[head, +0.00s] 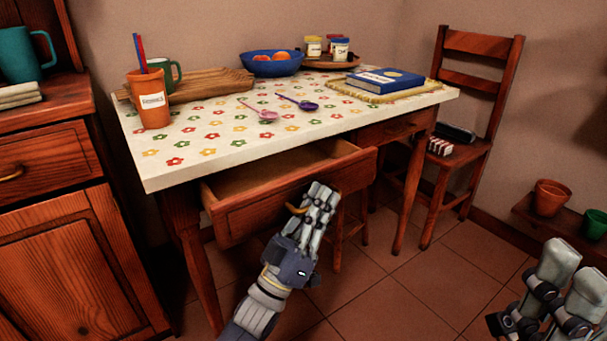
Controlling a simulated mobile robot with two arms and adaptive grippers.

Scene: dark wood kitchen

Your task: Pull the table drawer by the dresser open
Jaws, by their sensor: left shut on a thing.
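The table (165,177) has a pale flowered top and stands to the right of the dresser (50,150). Its left drawer (245,217), on the dresser side, is pulled partly out, and its bare wooden inside shows. My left gripper (315,202) is at the drawer's front, shut on the drawer handle (297,209), which is mostly hidden by the fingers. The table's right drawer (400,127) looks shut. My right gripper (560,300) is at the lower right, away from the table, only partly in view.
On the table are an orange cup (150,100), a wooden board (210,85), a blue bowl (272,65), two spoons and a blue book (385,80). A chair (470,140) stands at the right. Small pots (550,197) sit on a low shelf. Tiled floor in front is clear.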

